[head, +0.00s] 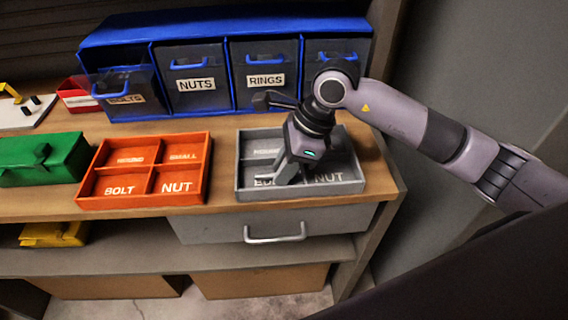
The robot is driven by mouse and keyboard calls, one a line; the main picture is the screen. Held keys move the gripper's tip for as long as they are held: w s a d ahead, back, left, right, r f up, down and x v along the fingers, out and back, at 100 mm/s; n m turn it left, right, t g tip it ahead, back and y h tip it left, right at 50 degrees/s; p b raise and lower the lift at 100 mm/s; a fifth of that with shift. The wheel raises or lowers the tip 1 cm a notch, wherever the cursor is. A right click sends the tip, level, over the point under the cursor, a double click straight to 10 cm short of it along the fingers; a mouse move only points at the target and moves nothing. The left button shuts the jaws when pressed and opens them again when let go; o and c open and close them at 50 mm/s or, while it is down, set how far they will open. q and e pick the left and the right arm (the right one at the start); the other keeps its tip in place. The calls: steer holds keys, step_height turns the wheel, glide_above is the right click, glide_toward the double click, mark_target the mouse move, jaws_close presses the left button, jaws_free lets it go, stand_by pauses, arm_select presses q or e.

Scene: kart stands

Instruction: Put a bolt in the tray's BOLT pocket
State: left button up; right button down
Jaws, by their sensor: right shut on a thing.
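A grey tray (240,160) with labelled pockets stands on the right part of the worktop. Its NUT label shows at front right, and its front-left BOLT label is partly covered. My right gripper (284,178) points down over that front-left BOLT pocket. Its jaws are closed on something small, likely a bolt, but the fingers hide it. I cannot tell whether it touches the pocket floor. An orange tray (142,199) with BOLT and NUT pockets in front stands to the left. The BOLTS bin (125,98) is tilted out of the blue rack. My left gripper is not in view.
The blue rack (225,30) with NUTS and RINGS bins stands behind the trays. A green box (40,160) and a red box (75,97) are at left. A drawer with a handle (275,235) is below the grey tray. Bare worktop lies between the trays.

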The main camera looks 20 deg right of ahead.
steer(key=shift+f, duration=0.2)
steer(key=c, duration=1.3)
jaws_free()
steer(key=shift+o, duration=0.2)
steer(key=shift+r, duration=0.2)
steer(key=shift+r, duration=0.2)
steer(key=v, duration=1.1)
steer(key=shift+d+r+b, duration=0.25)
steer(key=shift+r+b, duration=0.05)
steer(key=shift+b, duration=0.15)
steer(key=shift+s, duration=0.15)
